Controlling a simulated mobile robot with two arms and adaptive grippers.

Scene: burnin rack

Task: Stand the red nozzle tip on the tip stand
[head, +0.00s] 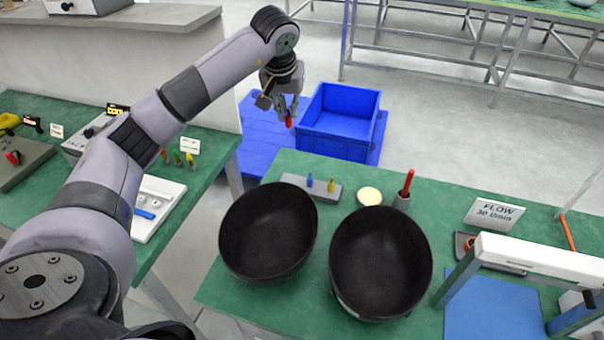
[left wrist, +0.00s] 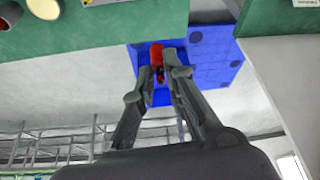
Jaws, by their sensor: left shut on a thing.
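My left gripper (head: 286,108) is shut on the red nozzle tip (head: 289,122) and holds it in the air beyond the far left edge of the right-hand green table. In the left wrist view the red nozzle tip (left wrist: 156,54) shows between the fingertips (left wrist: 163,72). The tip stand (head: 325,192) looks like a low grey block at the back of that table, partly hidden by a black bowl. A blue tip (head: 309,181) and a yellow tip (head: 331,185) stand on it. The gripper is apart from the stand, to its upper left in the picture. My right gripper is not in view.
Two large black bowls (head: 268,232) (head: 381,263) stand in front of the stand. A cream disc (head: 369,196) and a grey cup with a red stick (head: 402,200) are to its right. A blue crate (head: 340,145) is behind the table. Several tips stand on the left table (head: 215,160).

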